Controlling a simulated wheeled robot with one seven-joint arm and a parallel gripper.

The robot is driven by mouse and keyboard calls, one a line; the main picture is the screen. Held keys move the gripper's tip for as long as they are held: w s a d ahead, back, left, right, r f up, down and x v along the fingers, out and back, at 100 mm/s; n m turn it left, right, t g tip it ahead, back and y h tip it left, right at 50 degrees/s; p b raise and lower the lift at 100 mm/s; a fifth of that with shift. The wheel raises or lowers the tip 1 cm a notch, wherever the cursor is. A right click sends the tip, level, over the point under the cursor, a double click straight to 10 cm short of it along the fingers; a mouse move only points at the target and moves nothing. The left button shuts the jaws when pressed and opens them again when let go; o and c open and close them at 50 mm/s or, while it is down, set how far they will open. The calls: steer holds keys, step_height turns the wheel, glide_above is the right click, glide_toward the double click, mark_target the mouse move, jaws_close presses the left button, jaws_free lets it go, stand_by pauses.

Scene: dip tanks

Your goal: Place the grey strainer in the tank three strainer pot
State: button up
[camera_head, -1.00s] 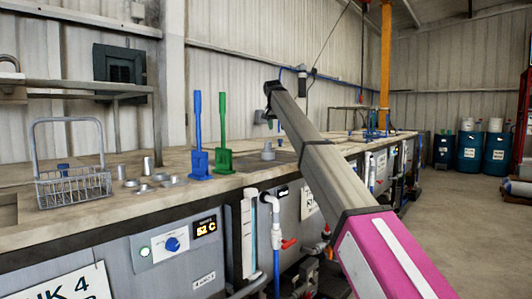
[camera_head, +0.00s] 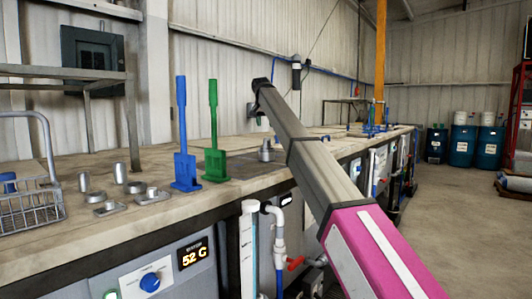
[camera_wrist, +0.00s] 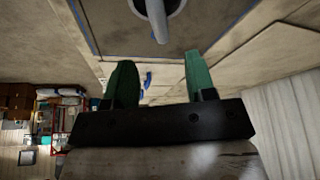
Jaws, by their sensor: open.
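In the wrist view my gripper (camera_wrist: 159,78) shows two green fingers standing apart with nothing between them. Beyond the fingertips, at the top edge, a grey rod-like part (camera_wrist: 156,18) crosses a round, pale-rimmed opening (camera_wrist: 178,6); the frame cuts both off, and I cannot tell whether this is the strainer in its pot. In the head view a small grey stepped piece (camera_head: 265,151) stands on the bench just left of my arm; I cannot tell whether it is the grey strainer. My gripper is not clearly visible in the head view.
A blue paddle (camera_head: 185,150) and a green paddle (camera_head: 214,150) stand upright on the bench (camera_head: 150,212). Several small metal parts (camera_head: 120,173) and a wire basket (camera_head: 32,205) are to their left. Blue drums (camera_head: 462,145) stand far right. The floor (camera_head: 450,220) right of the bench is open.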

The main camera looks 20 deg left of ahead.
mark_target(267, 138)
steer(key=x, duration=0.9)
steer(key=shift+s, duration=0.15)
jaws_close()
